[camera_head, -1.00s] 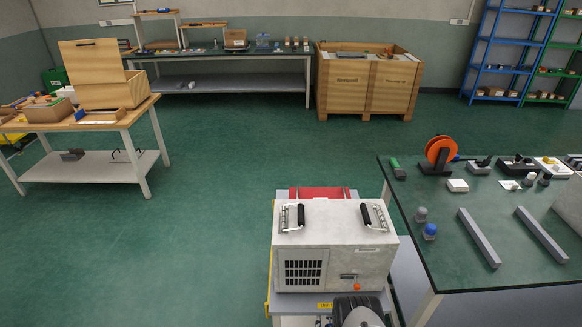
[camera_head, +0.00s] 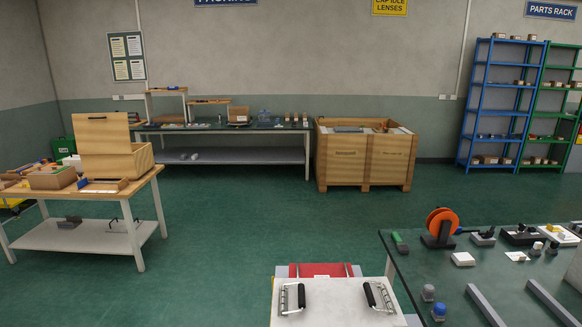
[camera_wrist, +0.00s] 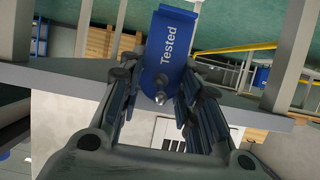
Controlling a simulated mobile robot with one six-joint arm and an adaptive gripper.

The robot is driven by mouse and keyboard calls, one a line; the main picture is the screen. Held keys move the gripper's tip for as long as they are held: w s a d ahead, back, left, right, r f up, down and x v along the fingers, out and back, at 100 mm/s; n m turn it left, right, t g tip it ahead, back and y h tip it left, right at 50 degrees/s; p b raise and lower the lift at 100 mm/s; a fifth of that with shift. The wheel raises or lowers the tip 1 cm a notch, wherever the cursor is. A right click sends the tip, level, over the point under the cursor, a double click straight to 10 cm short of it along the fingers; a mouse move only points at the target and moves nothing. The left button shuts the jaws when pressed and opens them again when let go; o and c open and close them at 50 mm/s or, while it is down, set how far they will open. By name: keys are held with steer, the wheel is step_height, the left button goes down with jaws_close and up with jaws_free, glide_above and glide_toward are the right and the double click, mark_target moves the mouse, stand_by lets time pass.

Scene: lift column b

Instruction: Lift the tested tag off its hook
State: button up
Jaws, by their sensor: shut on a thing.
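The blue tag (camera_wrist: 172,50), with "Tested" in white letters, is in the wrist view, upper middle. My gripper (camera_wrist: 165,76) is shut on it, with a dark finger at each side of the tag. A small metal tip (camera_wrist: 160,98), perhaps the hook's end, shows at the tag's lower edge. I cannot tell whether the tag still hangs on it. Neither the tag nor my gripper shows in the head view.
The head view has a white case (camera_head: 340,300) with two black handles at bottom centre. A dark green-topped table (camera_head: 425,270) with several parts is at right. A wooden table (camera_head: 148,176) is at left, a wooden crate (camera_head: 342,160) behind. Green floor (camera_head: 240,225) lies open between.

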steer(key=shift+w+r+p, duration=0.25)
steer(key=shift+r+p, duration=0.25)
steer(key=shift+r, duration=0.2)
steer(key=shift+s+r, duration=0.2)
steer(key=shift+s, duration=0.2)
steer(key=shift+c, duration=0.2)
steer(key=shift+s+f+p, duration=0.1)
steer(key=shift+s+p, duration=0.3)
steer(key=shift+c, duration=0.6)
steer(key=s, duration=1)
